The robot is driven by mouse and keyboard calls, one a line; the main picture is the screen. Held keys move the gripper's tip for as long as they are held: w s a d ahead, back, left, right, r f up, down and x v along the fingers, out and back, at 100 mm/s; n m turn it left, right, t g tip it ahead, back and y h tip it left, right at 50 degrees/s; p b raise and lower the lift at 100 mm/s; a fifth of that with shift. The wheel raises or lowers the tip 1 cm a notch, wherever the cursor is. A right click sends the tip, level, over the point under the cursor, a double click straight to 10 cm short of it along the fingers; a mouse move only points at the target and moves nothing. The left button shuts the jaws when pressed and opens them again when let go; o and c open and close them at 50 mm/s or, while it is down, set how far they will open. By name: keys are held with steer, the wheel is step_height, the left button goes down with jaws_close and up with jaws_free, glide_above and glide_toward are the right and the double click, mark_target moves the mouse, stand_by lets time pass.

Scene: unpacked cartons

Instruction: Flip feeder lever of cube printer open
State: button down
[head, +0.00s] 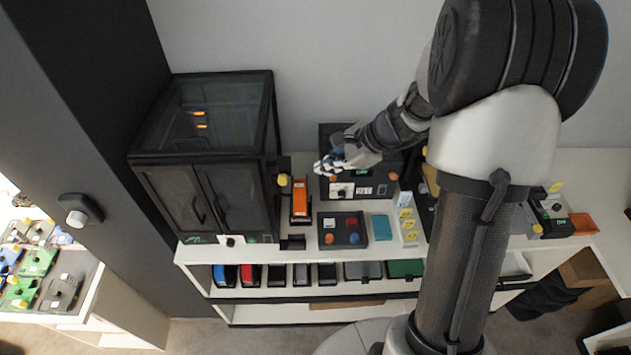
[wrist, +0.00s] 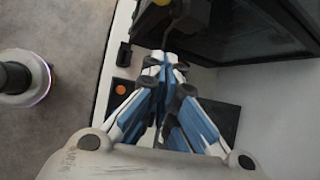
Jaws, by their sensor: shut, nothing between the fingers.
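The cube printer appears to be the dark box with glass panels and two front doors (head: 185,175) at the left end of the shelf top. A small dark part with a yellow knob (head: 283,180) is on its right side; it may be the feeder lever, but its position is unclear. My gripper (head: 320,168) is shut and empty, to the right of this knob and apart from it. In the wrist view, my gripper's fingertips (wrist: 165,63) are together, below a dark rod (wrist: 178,25) beside the dark glass box (wrist: 240,30). I cannot tell whether they touch the rod.
An orange block on a dark base (head: 299,198) stands right of the box. A panel with coloured buttons (head: 342,230), a teal block (head: 381,228) and yellow-tagged holders (head: 407,218) are further right. The wall (head: 300,60) is close behind.

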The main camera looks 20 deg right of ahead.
steer(key=shift+d+r, duration=0.8)
steer(key=shift+r, duration=0.15)
steer(key=s+a+f+n+g+h+b, duration=0.2)
steer(key=s+a+n+b, duration=0.8)
steer(key=s+b, duration=0.2)
steer(key=s+f+n+h+b, duration=0.2)
steer(key=s+f+n+b, duration=0.3)
steer(key=s+b, duration=0.1)
steer(key=s+f+n+t+h+b, duration=0.1)
steer(key=s+f+n+b, duration=0.3)
steer(key=s, duration=0.5)
steer(key=n+b, duration=0.1)
steer(key=b, duration=0.1)
steer(key=shift+s+d+f+t+h+b, duration=0.15)
steer(key=shift+d+f+t+h+b, duration=0.15)
steer(key=shift+f+h+b, duration=0.1)
